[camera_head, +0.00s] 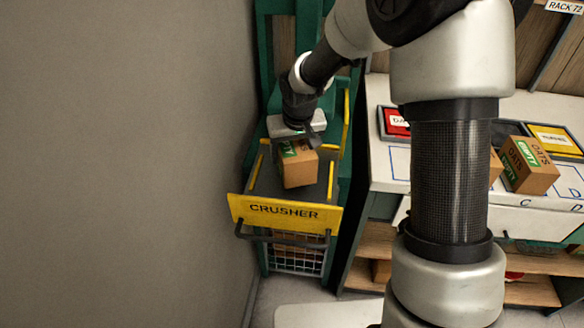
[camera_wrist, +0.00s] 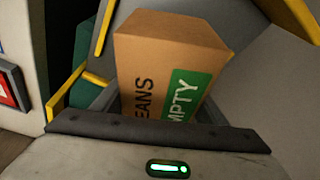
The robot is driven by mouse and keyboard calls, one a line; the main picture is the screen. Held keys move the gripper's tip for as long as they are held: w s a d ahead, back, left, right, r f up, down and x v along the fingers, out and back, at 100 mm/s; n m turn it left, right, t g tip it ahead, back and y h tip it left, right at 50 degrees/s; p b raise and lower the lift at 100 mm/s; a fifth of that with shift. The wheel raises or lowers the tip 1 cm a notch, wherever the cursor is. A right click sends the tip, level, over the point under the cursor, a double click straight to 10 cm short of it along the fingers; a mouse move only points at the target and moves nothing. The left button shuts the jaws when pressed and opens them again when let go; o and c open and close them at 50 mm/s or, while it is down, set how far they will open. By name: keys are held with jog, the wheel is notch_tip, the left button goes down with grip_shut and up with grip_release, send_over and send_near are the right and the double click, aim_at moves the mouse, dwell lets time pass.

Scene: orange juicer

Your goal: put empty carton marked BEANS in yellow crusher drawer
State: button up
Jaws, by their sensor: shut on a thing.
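The brown carton (camera_head: 298,166) with a green label is at my gripper (camera_head: 300,137), over the open yellow crusher drawer (camera_head: 284,212). In the wrist view the carton (camera_wrist: 165,58) shows "EANS" and a green "MPTY" label, partly cut off by the gripper's edge. My gripper (camera_wrist: 140,125) is shut on the carton. The drawer is pulled out, with a yellow front marked CRUSHER and a dark handle. The carton is within the drawer's outline as seen from above; I cannot tell whether it touches the drawer floor.
A wire basket (camera_head: 298,254) sits below the drawer. A white bench on the right holds a carton marked OATS (camera_head: 528,165), a red tray (camera_head: 394,123) and a yellow-framed tray (camera_head: 555,138). A grey wall (camera_head: 120,150) stands close on the left.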

aim_at(293, 160)
jog(key=shift+f, duration=2.15)
jog(key=shift+f, duration=0.1)
jog(key=shift+f+b, duration=0.2)
jog(key=shift+b, duration=0.2)
jog(key=o, duration=1.1)
jog(key=shift+r, duration=0.1)
jog(key=shift+c, duration=0.2)
